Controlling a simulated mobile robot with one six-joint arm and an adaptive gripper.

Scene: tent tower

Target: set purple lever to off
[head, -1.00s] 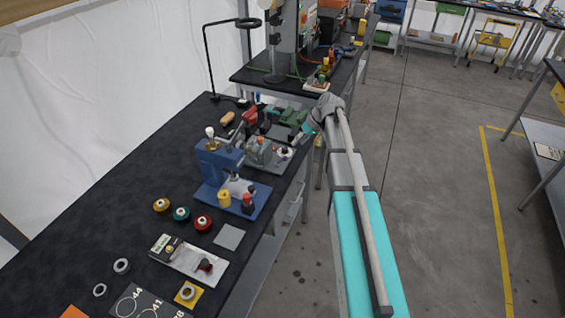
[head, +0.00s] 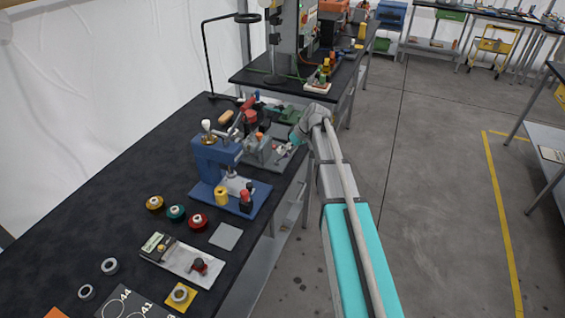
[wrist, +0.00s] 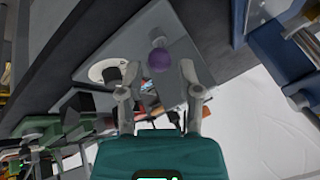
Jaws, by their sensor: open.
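The purple lever shows in the wrist view as a round purple knob (wrist: 159,61) on a short grey stem, mounted on a grey fixture (wrist: 150,35). My gripper (wrist: 157,80) is open, with one finger on each side just below the knob in the picture. Whether either finger touches the knob cannot be told. In the head view my gripper (head: 296,144) is at the right side of the grey fixture (head: 262,155) near the bench edge. The purple knob cannot be made out there.
A blue press (head: 215,160) stands left of the fixture on the black bench (head: 110,165). A green part (head: 289,115) and a red part (head: 249,119) lie behind the fixture. Several spools and a pale tray (head: 180,262) lie nearer. Open floor is on the right.

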